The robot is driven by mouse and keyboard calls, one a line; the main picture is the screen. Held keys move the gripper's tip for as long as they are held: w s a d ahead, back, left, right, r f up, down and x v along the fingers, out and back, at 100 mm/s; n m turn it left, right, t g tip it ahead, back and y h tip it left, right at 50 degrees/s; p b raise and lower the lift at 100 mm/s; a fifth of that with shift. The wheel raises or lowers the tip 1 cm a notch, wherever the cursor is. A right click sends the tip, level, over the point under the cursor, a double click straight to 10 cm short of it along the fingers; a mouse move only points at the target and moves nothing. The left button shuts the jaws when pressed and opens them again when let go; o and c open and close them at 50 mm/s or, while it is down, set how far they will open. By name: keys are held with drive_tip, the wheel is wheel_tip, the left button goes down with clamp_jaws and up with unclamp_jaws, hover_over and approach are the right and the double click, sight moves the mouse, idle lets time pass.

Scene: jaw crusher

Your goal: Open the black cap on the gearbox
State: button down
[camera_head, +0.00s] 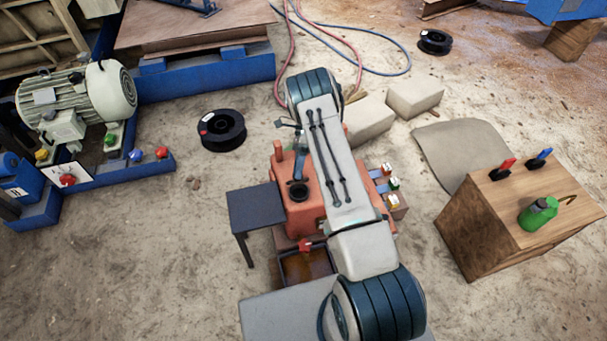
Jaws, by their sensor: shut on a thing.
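The orange-red gearbox (302,216) stands near the middle of the view, partly hidden behind my arm. The black cap (298,193) shows as a dark round shape on its top, towards the left side. My gripper (299,178) is small in the picture and partly hidden by my arm link. It points down with its tips at the black cap, shut on it. The cap appears to sit at the gearbox top; whether it is lifted or turned cannot be told.
A dark small table (256,207) stands left of the gearbox. A wooden crate (500,215) with a green can (538,213) stands at the right. A black spool (222,130), pale blocks (414,97) and an electric motor (85,100) are around. Bare ground lies at lower left.

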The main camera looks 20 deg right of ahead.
drive_tip(key=shift+w+m+g+b, duration=0.4)
drive_tip(key=shift+w+g+b, duration=0.6)
drive_tip(key=shift+g, duration=0.5)
drive_tip(key=shift+y, duration=0.3)
drive_tip(key=c, duration=1.1)
unclamp_jaws()
drive_tip(key=shift+r, duration=0.1)
drive_tip(key=s+d+r+p, duration=0.1)
drive_tip(key=s+d+r, duration=0.1)
drive_tip(key=d+r, duration=0.1)
drive_tip(key=s+d+r+p, duration=0.2)
drive_tip(key=d+r, duration=0.1)
drive_tip(key=r, duration=0.1)
drive_tip(key=s+d+r+p, duration=0.2)
drive_tip(key=d+r, duration=0.2)
